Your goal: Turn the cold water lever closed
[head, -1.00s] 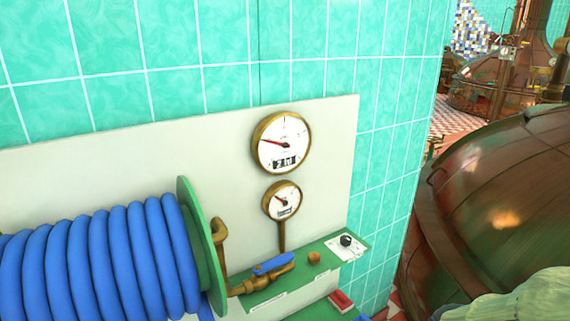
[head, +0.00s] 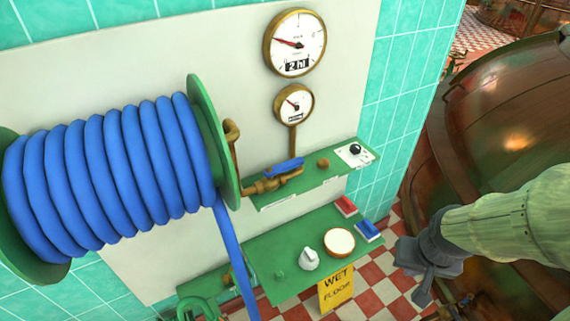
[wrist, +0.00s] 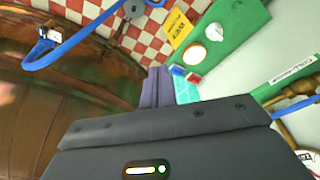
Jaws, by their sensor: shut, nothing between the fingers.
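The blue lever (head: 284,166) sits on a brass valve (head: 265,186) at the left part of the upper green shelf, beside the hose reel. It lies roughly along the brass pipe, its right end a little higher in the picture. In the wrist view the blue lever (wrist: 297,107) shows at the right edge, partly cut off. My gripper (head: 421,295) is at the right in the head view, well apart from the lever and over the floor side. Its fingers (wrist: 157,88) are together in the wrist view, with nothing between them.
A green reel of blue hose (head: 110,170) stands left of the valve. Two gauges (head: 295,42) hang above. A lower green panel (head: 285,260) carries knobs and red and blue switches. A yellow sign (head: 337,288) stands below. A large copper kettle (head: 500,130) is at the right.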

